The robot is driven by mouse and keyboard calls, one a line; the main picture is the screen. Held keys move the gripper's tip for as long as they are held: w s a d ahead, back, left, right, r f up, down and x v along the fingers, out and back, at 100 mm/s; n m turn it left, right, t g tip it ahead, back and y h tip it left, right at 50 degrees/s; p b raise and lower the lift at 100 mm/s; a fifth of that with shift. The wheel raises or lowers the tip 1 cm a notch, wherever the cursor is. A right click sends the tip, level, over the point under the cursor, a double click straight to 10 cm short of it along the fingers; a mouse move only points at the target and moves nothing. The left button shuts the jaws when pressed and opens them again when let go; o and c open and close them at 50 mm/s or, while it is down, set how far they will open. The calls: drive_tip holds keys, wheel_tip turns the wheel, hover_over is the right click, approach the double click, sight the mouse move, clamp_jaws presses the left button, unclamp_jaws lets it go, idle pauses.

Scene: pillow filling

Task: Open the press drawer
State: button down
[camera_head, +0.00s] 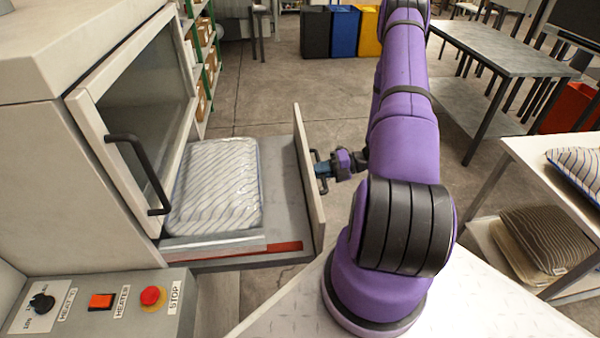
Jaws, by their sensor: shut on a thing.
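The press drawer (281,190) stands pulled out of the press (50,160), with its front panel (308,172) well clear of the press body. A striped pillow (216,186) that looks wrapped in clear film lies in the drawer. My gripper (322,170) is at the outer side of the front panel, shut on the drawer handle (318,158). The fingertips are small in this view and the handle is partly covered by them.
A control panel (100,305) with a knob, an orange switch and a red stop button is at the lower left. A rack (500,145) with pillows stands at the right, and a table (500,48) behind it. Bins (342,30) stand at the back. Open floor (265,85) lies beyond the drawer.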

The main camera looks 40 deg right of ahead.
drive_tip(key=shift+f+v, duration=0.2)
drive_tip(key=shift+v, duration=0.8)
drive_tip(key=shift+f+v, duration=0.2)
drive_tip(key=shift+v, duration=0.85)
drive_tip(key=shift+d, duration=0.1)
drive_tip(key=c, duration=1.1)
unclamp_jaws()
drive_tip(key=shift+f, duration=0.1)
drive_tip(key=v, duration=1)
drive_tip(key=shift+s+d, duration=0.25)
drive_tip(key=shift+d, duration=0.1)
